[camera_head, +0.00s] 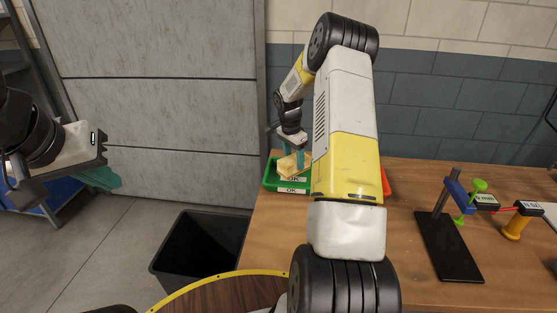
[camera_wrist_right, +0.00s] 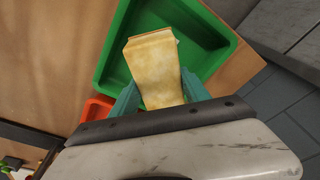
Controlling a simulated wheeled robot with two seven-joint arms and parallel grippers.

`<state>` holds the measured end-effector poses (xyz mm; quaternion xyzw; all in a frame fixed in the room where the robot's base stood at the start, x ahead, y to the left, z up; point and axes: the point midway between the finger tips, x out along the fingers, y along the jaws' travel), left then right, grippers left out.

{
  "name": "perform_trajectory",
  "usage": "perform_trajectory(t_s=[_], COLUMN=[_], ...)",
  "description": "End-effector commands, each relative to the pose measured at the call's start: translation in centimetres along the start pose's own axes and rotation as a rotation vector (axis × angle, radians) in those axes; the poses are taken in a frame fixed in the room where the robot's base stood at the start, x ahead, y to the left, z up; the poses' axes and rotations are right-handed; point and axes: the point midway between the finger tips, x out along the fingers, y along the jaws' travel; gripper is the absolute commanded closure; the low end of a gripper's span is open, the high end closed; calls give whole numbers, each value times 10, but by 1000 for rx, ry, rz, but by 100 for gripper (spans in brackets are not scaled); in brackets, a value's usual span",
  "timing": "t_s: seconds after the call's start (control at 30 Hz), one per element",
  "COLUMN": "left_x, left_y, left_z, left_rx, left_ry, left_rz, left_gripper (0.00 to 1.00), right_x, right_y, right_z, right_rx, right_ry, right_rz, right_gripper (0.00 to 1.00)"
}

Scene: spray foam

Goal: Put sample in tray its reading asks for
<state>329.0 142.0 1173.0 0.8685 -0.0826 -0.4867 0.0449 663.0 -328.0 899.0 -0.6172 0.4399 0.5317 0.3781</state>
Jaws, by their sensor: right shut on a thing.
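The sample is a yellowish foam block (camera_head: 291,166), also large in the right wrist view (camera_wrist_right: 155,70). My right gripper (camera_head: 294,155) is shut on it, with a teal finger on each side (camera_wrist_right: 160,92). It is held over the green tray (camera_head: 270,184), whose front label reads OK; the tray's floor shows around the block in the wrist view (camera_wrist_right: 112,62). I cannot tell whether the block touches the tray. A red tray (camera_head: 386,182) is mostly hidden behind my right arm; its corner shows in the wrist view (camera_wrist_right: 97,109). My left gripper (camera_head: 110,179) is away at the left, empty.
A gauge stand (camera_head: 450,245) with a blue slider and green pads stands at the right of the wooden table (camera_head: 420,180). One small display (camera_head: 486,199) seems to read 6 mm; another (camera_head: 529,208) is unclear. A black bin (camera_head: 200,250) stands on the floor left of the table.

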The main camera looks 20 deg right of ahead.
Motion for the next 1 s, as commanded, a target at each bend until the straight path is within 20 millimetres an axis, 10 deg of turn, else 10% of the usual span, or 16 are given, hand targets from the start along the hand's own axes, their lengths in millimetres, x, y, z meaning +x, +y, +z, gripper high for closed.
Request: perform_trajectory(t_s=[0.67,0.7,0.8,1.0], left_x=[0,0,0,0], left_y=[0,0,0,0], left_z=[0,0,0,0], left_rx=[0,0,0,0], left_ry=[0,0,0,0], left_rz=[0,0,0,0], left_gripper=[100,100,100,100], right_x=[41,41,41,41], right_y=[0,0,0,0], right_z=[6,6,6,6], right_rx=[-2,-2,-2,-2], right_ry=[0,0,0,0], right_rz=[-1,-1,-1,-1], right_gripper=[88,42,24,24])
